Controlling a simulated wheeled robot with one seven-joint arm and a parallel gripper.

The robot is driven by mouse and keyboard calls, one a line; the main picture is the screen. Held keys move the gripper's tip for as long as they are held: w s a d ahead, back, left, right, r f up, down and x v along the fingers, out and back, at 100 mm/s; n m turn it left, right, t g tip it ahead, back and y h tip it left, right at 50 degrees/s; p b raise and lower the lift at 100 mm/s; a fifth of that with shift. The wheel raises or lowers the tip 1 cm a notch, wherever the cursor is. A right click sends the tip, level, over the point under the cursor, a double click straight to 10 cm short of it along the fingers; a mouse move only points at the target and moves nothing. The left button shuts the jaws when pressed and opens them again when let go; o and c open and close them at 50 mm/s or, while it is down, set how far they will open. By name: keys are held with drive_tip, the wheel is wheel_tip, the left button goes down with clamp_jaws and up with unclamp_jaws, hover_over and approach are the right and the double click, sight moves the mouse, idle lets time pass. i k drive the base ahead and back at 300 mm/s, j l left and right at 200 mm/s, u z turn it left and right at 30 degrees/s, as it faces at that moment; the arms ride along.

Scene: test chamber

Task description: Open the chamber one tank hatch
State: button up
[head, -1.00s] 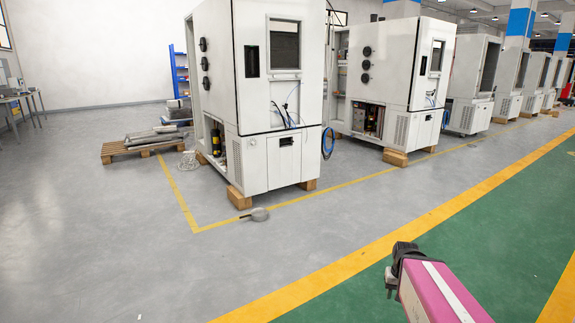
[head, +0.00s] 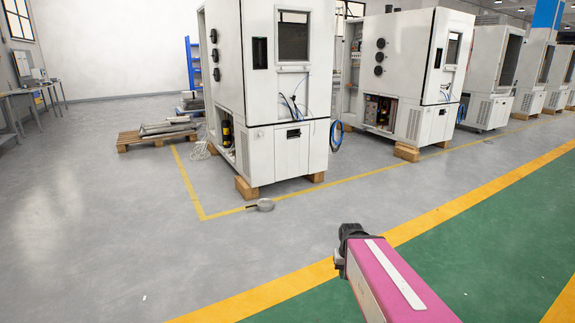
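The nearest white test chamber (head: 264,90) stands a few metres ahead, left of centre, on wooden blocks. Its front has a dark window, a dark panel and, low down, a small hatch with a black handle (head: 294,133). I cannot tell which chamber is chamber one or whether this is the tank hatch. My gripper (head: 349,240) shows as a dark end on my pink arm at the lower right, well short of the chambers. Its fingers cannot be made out.
A second chamber (head: 410,80) and several more recede to the right. A loaded pallet (head: 155,136) and tables (head: 30,95) are at left.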

sight(291, 145)
drive_tip(key=i, duration=2.25)
drive_tip(key=i+j+z, duration=0.1)
drive_tip(key=i, duration=1)
drive_tip(key=i+j, duration=0.1)
drive_tip(key=i, duration=1)
